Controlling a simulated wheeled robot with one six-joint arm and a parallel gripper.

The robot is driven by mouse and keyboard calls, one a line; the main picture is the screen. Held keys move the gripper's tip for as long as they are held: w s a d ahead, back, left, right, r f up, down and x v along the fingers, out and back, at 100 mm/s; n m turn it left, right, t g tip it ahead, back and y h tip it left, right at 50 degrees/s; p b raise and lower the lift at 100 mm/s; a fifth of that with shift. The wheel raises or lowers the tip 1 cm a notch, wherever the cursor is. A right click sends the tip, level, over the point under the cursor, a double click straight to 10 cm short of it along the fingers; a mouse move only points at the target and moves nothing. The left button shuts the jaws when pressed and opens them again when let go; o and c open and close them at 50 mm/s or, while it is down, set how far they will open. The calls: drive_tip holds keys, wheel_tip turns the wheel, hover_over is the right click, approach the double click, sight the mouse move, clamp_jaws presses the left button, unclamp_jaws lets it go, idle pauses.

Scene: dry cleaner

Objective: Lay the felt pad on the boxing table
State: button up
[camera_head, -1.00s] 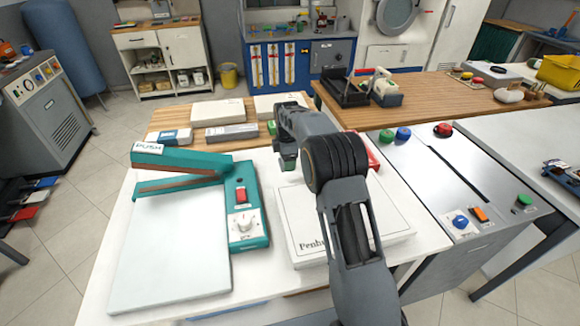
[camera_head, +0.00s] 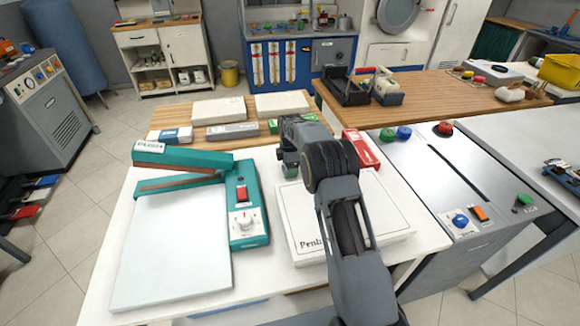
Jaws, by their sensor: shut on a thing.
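My gripper (camera_head: 290,171) points down over the back left of a white lettered box (camera_head: 390,225) on the white-topped table (camera_head: 105,255), which I take for the boxing table. The jaws are mostly hidden by my own wrist. A small dark green edge shows at the fingertips; it may be the felt pad, but its shape cannot be made out. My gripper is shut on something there. I cannot tell whether it touches the box.
A teal sealer (camera_head: 248,215) with a white plate (camera_head: 170,255) fills the table's left side. A red box (camera_head: 362,150) lies just right of my arm. Green, grey and white boxes lie behind. A steel-topped machine (camera_head: 445,175) with coloured buttons adjoins on the right.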

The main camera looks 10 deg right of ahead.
drive_tip(key=shift+f, duration=0.15)
drive_tip(key=o, duration=0.9)
